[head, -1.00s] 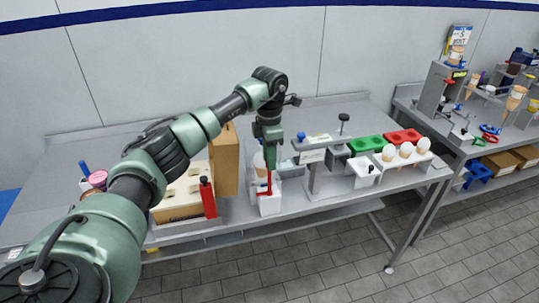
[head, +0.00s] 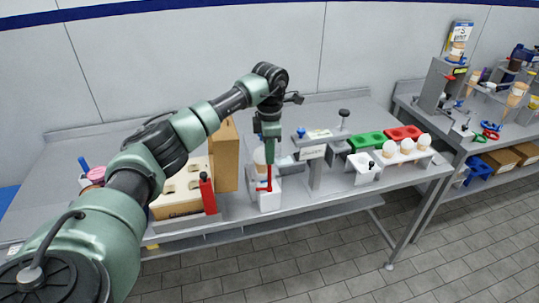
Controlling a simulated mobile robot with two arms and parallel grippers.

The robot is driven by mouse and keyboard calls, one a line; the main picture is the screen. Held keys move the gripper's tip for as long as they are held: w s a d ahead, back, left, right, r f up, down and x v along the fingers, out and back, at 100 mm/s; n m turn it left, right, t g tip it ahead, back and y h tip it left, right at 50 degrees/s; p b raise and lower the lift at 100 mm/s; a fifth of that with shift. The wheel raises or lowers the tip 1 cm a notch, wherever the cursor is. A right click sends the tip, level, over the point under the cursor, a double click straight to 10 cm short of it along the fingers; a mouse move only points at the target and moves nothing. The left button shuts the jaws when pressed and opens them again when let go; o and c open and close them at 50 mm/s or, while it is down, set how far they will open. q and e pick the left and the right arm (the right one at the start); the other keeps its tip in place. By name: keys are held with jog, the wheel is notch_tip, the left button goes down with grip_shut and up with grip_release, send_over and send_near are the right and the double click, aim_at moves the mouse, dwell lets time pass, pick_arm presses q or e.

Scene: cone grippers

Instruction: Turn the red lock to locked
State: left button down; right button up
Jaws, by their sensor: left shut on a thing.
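The red lock (head: 265,187) is a small red lever on the front of a white block (head: 269,200) near the table's front edge. My left gripper (head: 269,168) points down at the lever's upper part and is shut on it. The gripper hides part of the lever. A pale cone or egg-like piece (head: 259,156) stands just behind and left of the gripper. My right gripper does not show.
A grey stand (head: 316,172), green tray (head: 366,142) and red tray (head: 404,133) are to the right.

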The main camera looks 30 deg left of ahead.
pick_arm(q)
jog(key=m+b, duration=0.1)
jog(key=m, duration=0.7)
jog(key=shift+b, duration=0.35)
jog(key=m, duration=0.4)
jog(key=shift+m+b, duration=0.35)
jog(key=shift+m, duration=1.75)
jog(key=c, duration=1.5)
grip_release()
jog(key=shift+r, duration=0.1)
